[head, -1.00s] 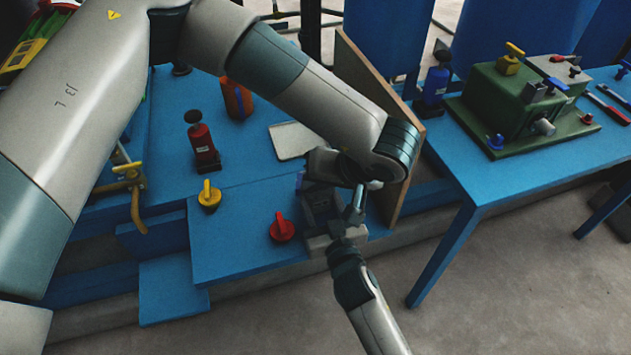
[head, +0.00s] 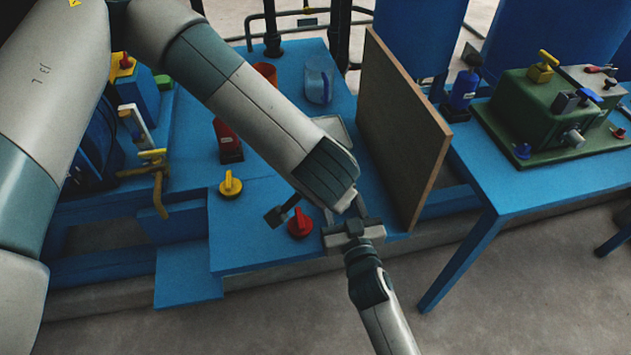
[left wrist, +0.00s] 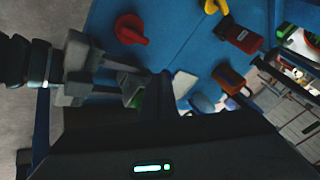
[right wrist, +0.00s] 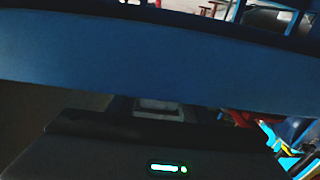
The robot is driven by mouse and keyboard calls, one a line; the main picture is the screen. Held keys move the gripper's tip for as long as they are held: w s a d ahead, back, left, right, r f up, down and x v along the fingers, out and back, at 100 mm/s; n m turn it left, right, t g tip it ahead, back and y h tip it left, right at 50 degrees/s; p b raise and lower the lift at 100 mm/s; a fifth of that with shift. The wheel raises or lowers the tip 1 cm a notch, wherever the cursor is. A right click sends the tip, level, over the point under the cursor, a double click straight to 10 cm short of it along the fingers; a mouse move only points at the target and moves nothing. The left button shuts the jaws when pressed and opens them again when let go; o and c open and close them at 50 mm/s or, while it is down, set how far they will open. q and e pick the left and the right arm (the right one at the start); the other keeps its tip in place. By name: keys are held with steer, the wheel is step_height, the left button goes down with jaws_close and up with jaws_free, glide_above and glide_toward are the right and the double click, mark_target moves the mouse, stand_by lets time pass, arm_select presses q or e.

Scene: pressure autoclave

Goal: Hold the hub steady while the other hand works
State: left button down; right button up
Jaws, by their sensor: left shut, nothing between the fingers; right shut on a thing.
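My right gripper (head: 352,230) comes in from the bottom in the head view, near the front right of the blue bench. It is shut on a grey piece (left wrist: 130,88), seen in the left wrist view and possibly the hub; its shape is partly hidden. My left gripper is mostly hidden behind its own wrist in the head view. Its dark body fills the lower part of the left wrist view. It is shut and empty, close to the right gripper; I cannot tell whether they touch. In the right wrist view the held piece is too dark to identify.
On the blue bench (head: 250,245) stand a red knob (head: 300,224), a yellow knob (head: 231,184) and a red bottle (head: 228,142). An upright brown board (head: 405,130) rises just right of the grippers. A second blue table carries a green machine (head: 545,110).

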arm_select(q)
steer(key=shift+w+d, duration=0.15)
steer(key=shift+d, duration=0.05)
steer(key=shift+w+d, duration=0.4)
steer(key=shift+d, duration=0.05)
steer(key=shift+r, duration=0.1)
stand_by(0.4)
steer(key=v, duration=1.2)
arm_select(e)
steer(key=o, duration=1.5)
steer(key=shift+c, duration=0.2)
steer(key=shift+s, duration=0.1)
